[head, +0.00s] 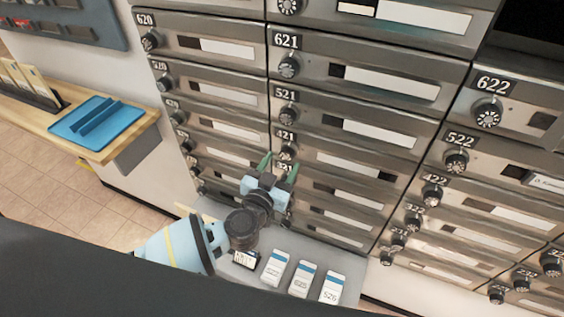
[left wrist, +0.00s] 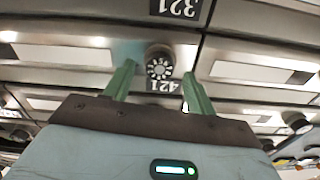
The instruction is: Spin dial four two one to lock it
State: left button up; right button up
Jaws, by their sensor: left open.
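The round silver-and-black dial 421 (head: 288,152) sits under its black number plate (head: 285,135) on a grey metal mailbox door. In the left wrist view the dial (left wrist: 160,68) appears beside the upside-down 421 plate (left wrist: 164,87). My left gripper (head: 280,166) is open, with its green fingers just below the dial in the head view. In the left wrist view its fingers (left wrist: 157,70) stand on either side of the dial, with gaps visible. I cannot tell how far the fingertips are from the door. My right gripper is not in view.
Mailbox doors with similar dials surround it, including dial 521 (head: 286,108) above. The 321 plate (left wrist: 181,8) shows in the left wrist view. Several white-and-blue cards, one numbered 526 (head: 330,288), lie on a grey ledge below. A blue tray (head: 78,130) rests on a wooden shelf at left.

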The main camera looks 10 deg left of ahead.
pick_arm(q)
jog(key=s+a, duration=0.1)
jog(key=s, duration=0.5)
jog(key=shift+s+a, duration=0.15)
jog(key=shift+s, duration=0.05)
